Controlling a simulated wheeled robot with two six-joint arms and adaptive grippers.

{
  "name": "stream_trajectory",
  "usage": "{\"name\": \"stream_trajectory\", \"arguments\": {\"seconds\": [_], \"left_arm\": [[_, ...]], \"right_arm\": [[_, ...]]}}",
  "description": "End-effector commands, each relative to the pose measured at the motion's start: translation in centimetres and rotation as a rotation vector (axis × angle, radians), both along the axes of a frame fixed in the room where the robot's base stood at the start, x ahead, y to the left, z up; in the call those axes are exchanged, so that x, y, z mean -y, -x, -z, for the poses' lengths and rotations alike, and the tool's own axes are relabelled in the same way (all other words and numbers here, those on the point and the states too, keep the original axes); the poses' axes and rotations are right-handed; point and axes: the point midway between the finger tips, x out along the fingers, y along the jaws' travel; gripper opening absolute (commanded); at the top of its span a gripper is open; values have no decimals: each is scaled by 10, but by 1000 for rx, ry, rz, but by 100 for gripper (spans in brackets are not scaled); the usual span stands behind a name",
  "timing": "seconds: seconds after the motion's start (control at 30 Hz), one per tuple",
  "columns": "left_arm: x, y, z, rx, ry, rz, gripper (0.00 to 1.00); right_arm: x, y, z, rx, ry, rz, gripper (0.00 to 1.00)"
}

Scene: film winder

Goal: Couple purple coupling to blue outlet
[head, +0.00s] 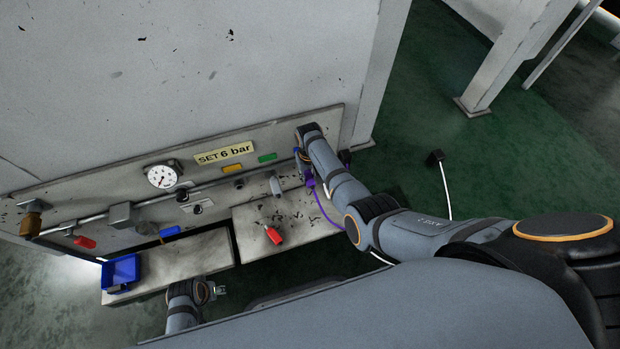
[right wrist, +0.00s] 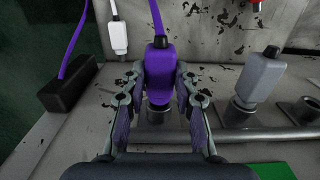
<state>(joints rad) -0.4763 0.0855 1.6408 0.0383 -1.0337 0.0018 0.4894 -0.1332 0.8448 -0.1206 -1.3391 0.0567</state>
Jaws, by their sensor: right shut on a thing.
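The purple coupling (right wrist: 158,65) is upright between the fingers of my right gripper (right wrist: 158,88), which is shut on it. In the head view the right gripper (head: 304,163) is at the right end of the panel, with the purple coupling (head: 309,180) just below it. A grey outlet (right wrist: 157,112) shows directly under the coupling in the right wrist view; I cannot tell if the two are joined. No blue marking shows at this outlet; my gripper hides part of the area. My left gripper (head: 218,291) is low in the head view, away from the panel, its jaw state unclear.
A grey coupling (right wrist: 256,78) stands on the neighbouring outlet, close to the right finger. A black block (right wrist: 68,87) and a white plug (right wrist: 118,36) are on the other side. A red coupling (head: 273,234) lies on the shelf; a blue bin (head: 121,271) is far left.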

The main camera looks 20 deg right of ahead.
Motion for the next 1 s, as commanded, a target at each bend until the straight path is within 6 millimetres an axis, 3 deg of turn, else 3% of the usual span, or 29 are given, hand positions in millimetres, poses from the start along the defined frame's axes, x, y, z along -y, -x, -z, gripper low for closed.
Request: {"name": "stream_trajectory", "arguments": {"seconds": [1.0], "left_arm": [[0,0,-7,0,0,0,47]], "right_arm": [[0,-1,-2,1,0,0,0]]}}
